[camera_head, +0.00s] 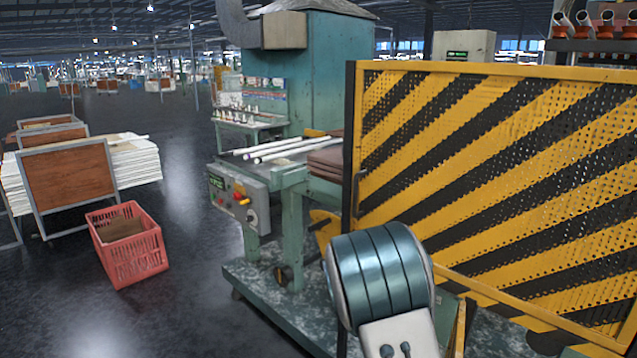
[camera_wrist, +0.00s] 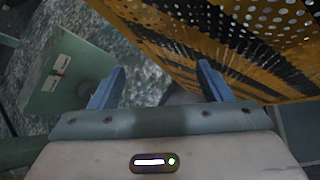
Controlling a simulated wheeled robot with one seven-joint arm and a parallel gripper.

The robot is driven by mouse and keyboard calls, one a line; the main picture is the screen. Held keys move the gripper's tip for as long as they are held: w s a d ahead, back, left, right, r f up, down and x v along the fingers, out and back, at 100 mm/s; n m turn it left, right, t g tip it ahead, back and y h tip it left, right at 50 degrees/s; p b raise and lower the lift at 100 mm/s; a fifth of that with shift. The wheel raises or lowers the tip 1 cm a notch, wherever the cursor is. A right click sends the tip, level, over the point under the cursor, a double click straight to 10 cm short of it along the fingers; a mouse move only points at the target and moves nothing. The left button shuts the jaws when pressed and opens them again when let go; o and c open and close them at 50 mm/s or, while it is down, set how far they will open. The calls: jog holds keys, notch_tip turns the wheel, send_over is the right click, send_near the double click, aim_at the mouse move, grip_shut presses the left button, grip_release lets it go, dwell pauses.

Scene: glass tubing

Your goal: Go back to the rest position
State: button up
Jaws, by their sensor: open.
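My gripper (camera_wrist: 160,85) shows in the wrist view with its two blue fingers spread apart and nothing between them. Below and beyond the fingers are a speckled grey-green base surface and the yellow-and-black guard panel. In the head view, part of my arm shows at the lower middle, in front of the machine and the guard panel. My gripper itself cannot be made out in the head view.
The striped perforated guard panel (camera_head: 480,180) fills the right side and lies close to my gripper. A green machine (camera_head: 292,215) with white tubes (camera_head: 285,147) stands at centre. A red crate (camera_head: 130,245) sits on open dark floor at left, near stacked white sheets (camera_head: 138,160).

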jog(key=s+a+r+m+y+p, duration=0.4)
jog(key=s+r+m, duration=0.3)
jog(key=s+r, duration=0.4)
jog(key=s+a+r+m+t+y+p, duration=0.1)
jog(key=s+a+r+m+y+p, duration=0.3)
jog(key=s+r+m, duration=0.4)
jog(key=s+a+r+y, duration=0.1)
jog(key=s+r, duration=0.3)
jog(key=s, duration=0.1)
jog(key=shift+a+r+m+y+p, duration=0.2)
jog(key=shift+m+y+p, duration=0.1)
jog(key=shift+p, duration=0.1)
